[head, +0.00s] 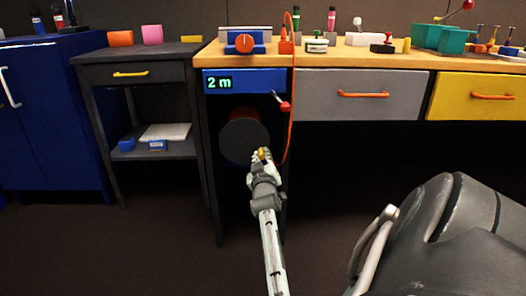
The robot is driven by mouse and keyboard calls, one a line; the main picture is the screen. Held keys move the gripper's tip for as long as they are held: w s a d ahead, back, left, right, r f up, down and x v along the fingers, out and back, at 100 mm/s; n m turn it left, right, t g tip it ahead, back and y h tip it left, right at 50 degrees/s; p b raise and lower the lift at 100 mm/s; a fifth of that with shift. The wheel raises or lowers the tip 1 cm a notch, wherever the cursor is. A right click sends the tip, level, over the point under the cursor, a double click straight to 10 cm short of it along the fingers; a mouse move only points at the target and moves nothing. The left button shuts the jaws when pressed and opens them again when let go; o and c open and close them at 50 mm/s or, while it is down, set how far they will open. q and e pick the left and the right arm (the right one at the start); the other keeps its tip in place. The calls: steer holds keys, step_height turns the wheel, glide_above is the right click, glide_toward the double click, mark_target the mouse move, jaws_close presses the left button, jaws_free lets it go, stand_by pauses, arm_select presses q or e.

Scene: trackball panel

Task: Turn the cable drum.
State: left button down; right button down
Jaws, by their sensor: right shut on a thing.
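The cable drum (238,141) is a dark, round drum with a reddish-brown part behind its face. It sits in the dark bay under the workbench, below a blue panel whose display (217,83) reads "2 m". My right gripper (264,156) reaches up from below to the drum's right side. It is shut on a small yellow piece, apparently the drum's handle, which the fingers mostly hide. An orange cable (291,120) hangs from the bench top past the drum's right side. My left gripper is out of view.
A small lever with a red end (284,106) sticks out above the drum. Grey (350,96) and yellow (480,97) drawers are to the right. A dark side table (140,75) stands at left. The floor in front is clear.

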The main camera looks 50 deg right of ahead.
mark_target(260, 125)
steer(key=shift+w+a+f+m, duration=0.2)
steer(key=shift+f+m, duration=0.1)
steer(key=shift+m, duration=0.4)
steer(key=c, duration=1.4)
jaws_free()
step_height(260, 125, up, 10)
steer(key=shift+f, duration=0.1)
